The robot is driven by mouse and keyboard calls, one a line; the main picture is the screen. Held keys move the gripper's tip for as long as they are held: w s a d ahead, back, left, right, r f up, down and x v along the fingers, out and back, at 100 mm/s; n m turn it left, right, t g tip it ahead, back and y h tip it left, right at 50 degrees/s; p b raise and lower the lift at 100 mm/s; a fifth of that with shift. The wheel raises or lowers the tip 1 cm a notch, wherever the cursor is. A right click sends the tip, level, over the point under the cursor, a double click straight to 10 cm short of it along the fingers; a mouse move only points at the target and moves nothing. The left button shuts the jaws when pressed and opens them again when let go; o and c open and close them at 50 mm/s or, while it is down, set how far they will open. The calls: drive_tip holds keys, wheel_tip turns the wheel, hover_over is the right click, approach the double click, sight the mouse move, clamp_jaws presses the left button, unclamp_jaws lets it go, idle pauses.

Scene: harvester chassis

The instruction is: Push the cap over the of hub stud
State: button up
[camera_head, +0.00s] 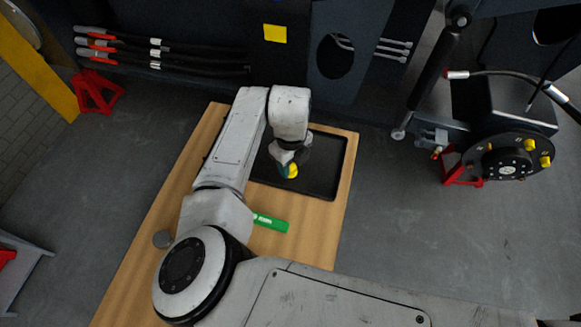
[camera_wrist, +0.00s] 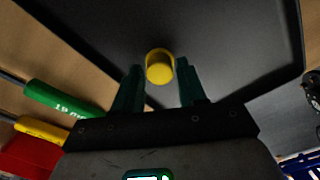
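A yellow cap (camera_head: 293,170) is at the black tray (camera_head: 333,165) on the wooden table. In the wrist view the yellow cap (camera_wrist: 160,68) shows between my two green fingertips, with a gap on each side. My gripper (camera_wrist: 160,76) is open and points at the tray. In the head view my gripper (camera_head: 287,166) is low over the tray, partly hidden by my wrist. The round black hub (camera_head: 507,163) stands at the right, with yellow caps on some of its studs. Bare studs are too small to tell.
A green-handled tool (camera_head: 270,222) lies on the table beside my arm. In the wrist view, yellow (camera_wrist: 42,130) and red (camera_wrist: 28,158) handles show at the left. A red stand (camera_head: 462,170) is below the hub. Grey floor lies clear between table and hub.

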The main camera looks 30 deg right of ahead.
sight(291, 167)
drive_tip(key=c, duration=0.5)
drive_tip(key=shift+r+p, duration=2.35)
drive_tip(key=shift+r, duration=0.7)
drive_tip(key=shift+f, duration=0.1)
